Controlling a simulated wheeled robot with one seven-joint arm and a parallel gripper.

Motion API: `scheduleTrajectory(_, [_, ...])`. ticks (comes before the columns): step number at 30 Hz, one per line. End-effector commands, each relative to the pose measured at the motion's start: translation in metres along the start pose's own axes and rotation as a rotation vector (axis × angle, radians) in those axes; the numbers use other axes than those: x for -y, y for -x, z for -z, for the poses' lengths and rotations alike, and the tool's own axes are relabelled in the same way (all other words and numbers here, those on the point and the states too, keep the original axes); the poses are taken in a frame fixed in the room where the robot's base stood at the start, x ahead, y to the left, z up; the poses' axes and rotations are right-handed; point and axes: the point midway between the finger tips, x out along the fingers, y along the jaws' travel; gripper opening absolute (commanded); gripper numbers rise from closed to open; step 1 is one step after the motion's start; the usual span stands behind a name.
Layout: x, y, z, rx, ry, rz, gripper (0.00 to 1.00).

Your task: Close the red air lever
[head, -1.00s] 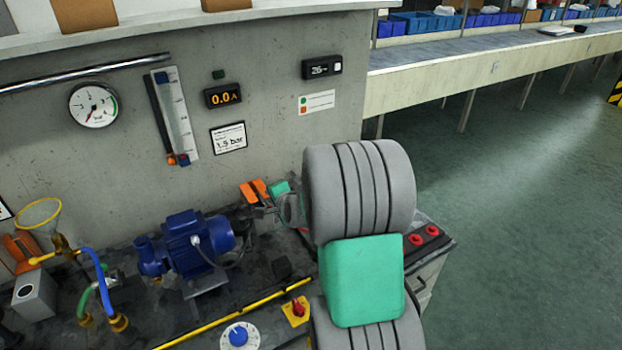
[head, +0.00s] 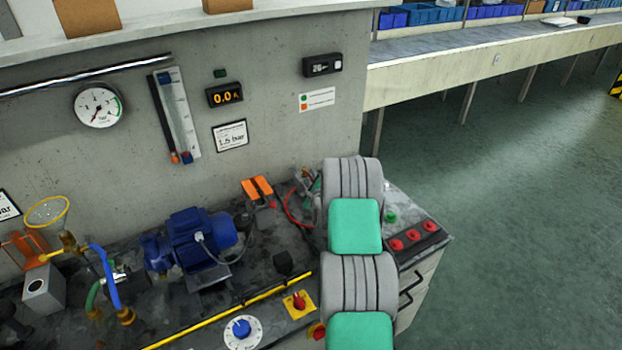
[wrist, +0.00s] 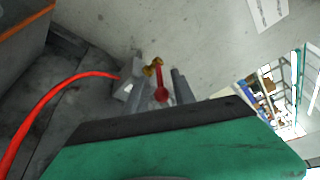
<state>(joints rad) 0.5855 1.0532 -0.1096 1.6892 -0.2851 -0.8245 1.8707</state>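The red air lever (wrist: 160,92) shows in the wrist view as a red handle with a rounded end, below a brass fitting (wrist: 153,68) near the grey wall. My gripper (wrist: 160,92) is open, with one grey finger on each side of the lever in that view. I cannot tell whether the fingers reach around it or stop short, and no contact shows. In the head view my arm largely covers my gripper, and the lever is too small to make out there.
A red hose (wrist: 62,95) runs left of the fitting; it also shows in the head view (head: 289,210). An orange-topped box (head: 257,190) and blue motor (head: 197,238) stand left of my arm. Several red buttons (head: 413,235) sit at the bench's right end. Free floor lies right.

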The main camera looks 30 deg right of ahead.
Motion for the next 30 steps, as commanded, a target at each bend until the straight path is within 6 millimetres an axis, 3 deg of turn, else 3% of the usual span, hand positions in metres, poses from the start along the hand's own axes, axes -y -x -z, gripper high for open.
scheduleTrajectory(3, [-0.0003,0.0003,0.0003,0.000,0.000,0.000,0.31])
scheduleTrajectory(15, [-0.0005,0.0006,0.0005,-0.001,0.001,-0.001,0.00])
scheduleTrajectory(30, [-0.0009,0.0007,0.0006,-0.001,0.001,-0.002,0.00])
